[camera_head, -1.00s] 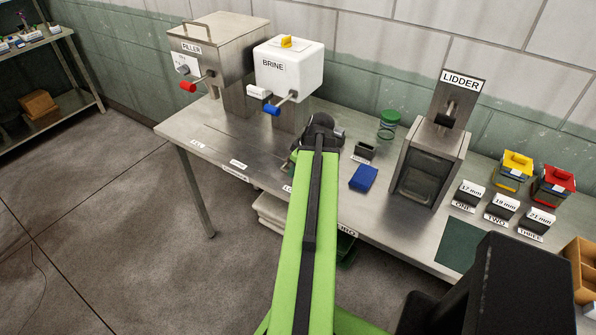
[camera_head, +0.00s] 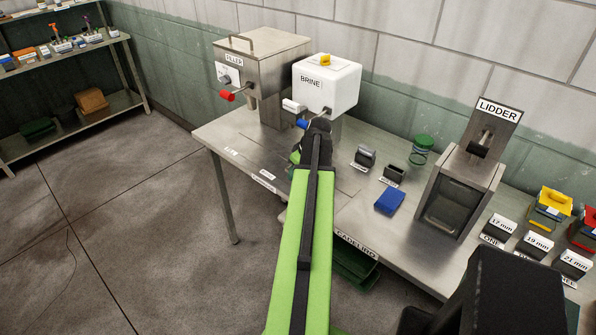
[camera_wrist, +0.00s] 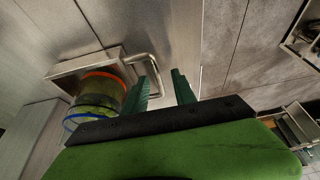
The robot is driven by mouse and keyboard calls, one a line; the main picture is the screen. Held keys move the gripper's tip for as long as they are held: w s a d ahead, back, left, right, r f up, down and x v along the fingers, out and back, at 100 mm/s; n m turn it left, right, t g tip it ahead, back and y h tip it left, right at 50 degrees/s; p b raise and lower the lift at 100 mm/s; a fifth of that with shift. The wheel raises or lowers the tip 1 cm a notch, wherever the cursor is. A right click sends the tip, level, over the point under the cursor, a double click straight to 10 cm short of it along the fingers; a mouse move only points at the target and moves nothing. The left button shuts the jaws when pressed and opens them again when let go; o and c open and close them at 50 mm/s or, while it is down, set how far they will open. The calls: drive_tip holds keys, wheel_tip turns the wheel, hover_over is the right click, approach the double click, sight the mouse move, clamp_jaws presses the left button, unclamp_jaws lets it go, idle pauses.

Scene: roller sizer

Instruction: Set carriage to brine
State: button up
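The carriage looks to be the metal tray (camera_wrist: 64,82) with a bent rod handle (camera_wrist: 152,64) in the wrist view. A jar (camera_wrist: 98,94) with an orange band and a blue band sits on it. My gripper (camera_wrist: 160,89) is open, its two green fingers apart, with the handle's end seemingly between or just beyond them. I cannot tell if they touch. In the head view the white BRINE machine (camera_head: 330,85) stands just beyond my arm's end, and its blue-tipped lever (camera_head: 302,123) is partly covered. The carriage is hidden there behind my arm.
The FILLER machine (camera_head: 262,70) with a red lever (camera_head: 228,95) stands left of BRINE. The LIDDER machine (camera_head: 462,180) stands to the right. A blue block (camera_head: 390,200) and a green-lidded jar (camera_head: 421,150) are on the steel table (camera_head: 225,133). The floor at left is clear.

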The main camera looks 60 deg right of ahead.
drive_tip(key=shift+s+d, duration=0.1)
drive_tip(key=shift+s+r+p, duration=0.15)
drive_tip(key=shift+r+p, duration=0.35)
drive_tip(key=shift+p, duration=0.05)
drive_tip(key=p+v, duration=1.5)
drive_tip(key=v, duration=0.1)
drive_tip(key=shift+s, duration=0.25)
